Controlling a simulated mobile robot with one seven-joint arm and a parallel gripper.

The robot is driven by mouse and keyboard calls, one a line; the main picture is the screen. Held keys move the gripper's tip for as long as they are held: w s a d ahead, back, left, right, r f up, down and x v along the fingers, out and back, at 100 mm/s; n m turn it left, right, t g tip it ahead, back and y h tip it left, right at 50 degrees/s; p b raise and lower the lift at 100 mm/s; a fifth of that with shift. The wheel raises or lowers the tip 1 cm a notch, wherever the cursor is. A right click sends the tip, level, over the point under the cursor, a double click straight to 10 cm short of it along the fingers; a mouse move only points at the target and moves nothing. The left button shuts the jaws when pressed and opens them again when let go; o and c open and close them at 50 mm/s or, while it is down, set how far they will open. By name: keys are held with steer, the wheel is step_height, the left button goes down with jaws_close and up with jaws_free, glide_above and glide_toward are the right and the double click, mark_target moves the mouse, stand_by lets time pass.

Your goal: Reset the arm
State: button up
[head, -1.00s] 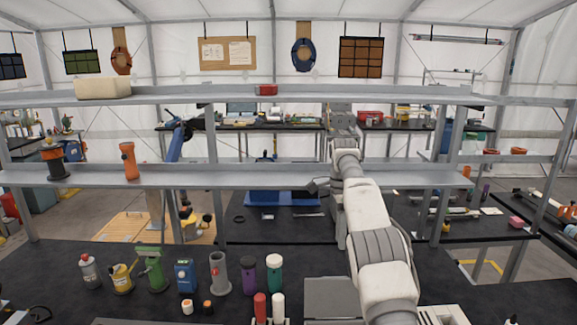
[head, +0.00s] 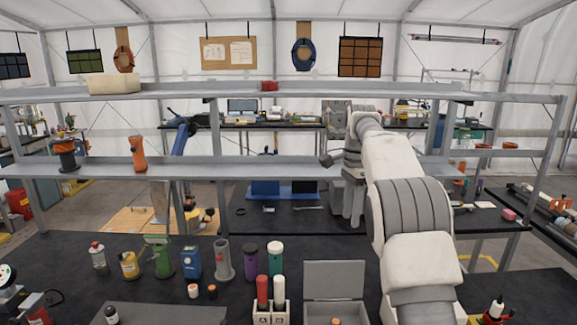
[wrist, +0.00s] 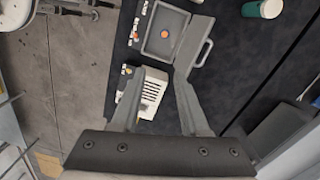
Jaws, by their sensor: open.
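My gripper (wrist: 157,78) shows in the wrist view with its two grey fingers spread apart and nothing between them. It is above the dark workbench; an open grey case (wrist: 150,50) and a white slotted object (wrist: 153,92) show below and beyond the fingers. In the head view my white and grey arm rises at the right, bends at the shelf and its end hangs downward in front of the rear bench. The fingertips cannot be made out clearly there.
The open grey case (head: 333,284) stands at the front of the bench. Metal shelf rails (head: 250,170) cross behind, carrying an orange object (head: 138,154).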

steer(key=s+r+n+t+b, duration=0.1)
steer(key=s+r+n+t, duration=0.2)
steer(key=s, duration=0.5)
steer(key=s+r+n+b, duration=0.1)
steer(key=s+r+n, duration=0.35)
steer(key=s, duration=0.45)
steer(key=s+f+n+t, duration=0.1)
steer(key=s+f+n, duration=0.1)
steer(key=s, duration=0.5)
steer(key=s+a+f+n+t+b, duration=0.1)
steer(key=s+f+n, duration=0.2)
steer(key=s+f, duration=0.2)
steer(key=s+f+n+t, duration=0.1)
steer(key=s+f+n, duration=0.1)
steer(key=s, duration=0.6)
steer(key=shift+s+a+f+n, duration=0.2)
steer(key=shift+s+f+n, duration=0.15)
steer(key=shift+f, duration=0.3)
